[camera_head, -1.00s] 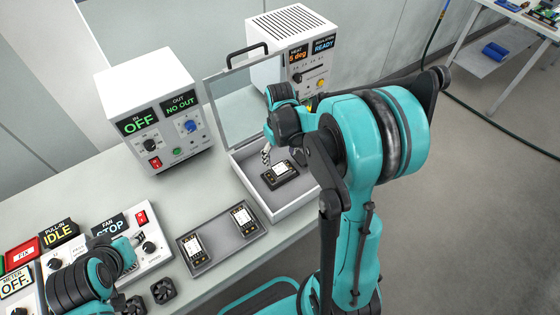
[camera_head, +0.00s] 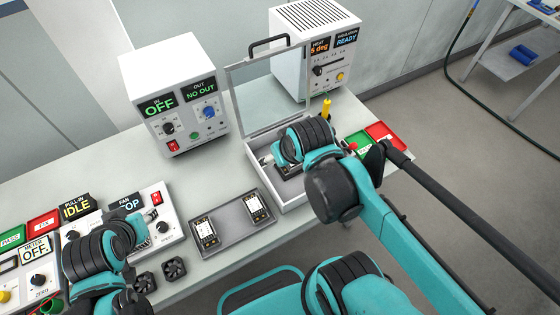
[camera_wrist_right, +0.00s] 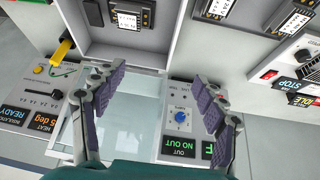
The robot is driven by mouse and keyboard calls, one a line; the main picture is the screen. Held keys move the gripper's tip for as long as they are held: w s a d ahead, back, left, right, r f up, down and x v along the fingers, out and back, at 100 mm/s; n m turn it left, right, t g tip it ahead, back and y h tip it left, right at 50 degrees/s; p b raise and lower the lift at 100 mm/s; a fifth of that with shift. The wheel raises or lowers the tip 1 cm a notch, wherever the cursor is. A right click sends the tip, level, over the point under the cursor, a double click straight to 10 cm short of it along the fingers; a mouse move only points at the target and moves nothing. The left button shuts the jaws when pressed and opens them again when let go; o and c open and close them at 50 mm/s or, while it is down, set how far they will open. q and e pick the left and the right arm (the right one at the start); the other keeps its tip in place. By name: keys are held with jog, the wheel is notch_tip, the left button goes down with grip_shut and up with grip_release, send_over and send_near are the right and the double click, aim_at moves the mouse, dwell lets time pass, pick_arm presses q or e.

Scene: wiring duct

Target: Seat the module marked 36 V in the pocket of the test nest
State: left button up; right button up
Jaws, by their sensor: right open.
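The test nest appears to be the white box (camera_head: 296,204) with a raised clear lid (camera_head: 268,95). A dark module with a white label (camera_wrist_right: 132,15) lies inside it, seen at the top of the right wrist view; in the head view my arm mostly covers it. Two similar modules (camera_head: 206,232) (camera_head: 257,208) sit in a grey tray (camera_head: 234,226) left of the box. I cannot read 36 V on any module. My right gripper (camera_wrist_right: 158,82) is open and empty, by the box and its lid. My left gripper (camera_head: 150,215) is over the fan panel; its fingers are too small to judge.
A white power unit (camera_head: 172,90) reading OFF and NO OUT stands behind. A heater unit (camera_head: 310,45) is at the back right, near a yellow-handled tool (camera_head: 326,108). Green and red plates (camera_head: 382,134) lie right of the box.

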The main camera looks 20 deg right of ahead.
jog(key=shift+s+a+t, duration=0.7)
jog(key=shift+s+a, duration=0.05)
jog(key=shift+s, duration=0.25)
jog(key=shift+f, duration=0.15)
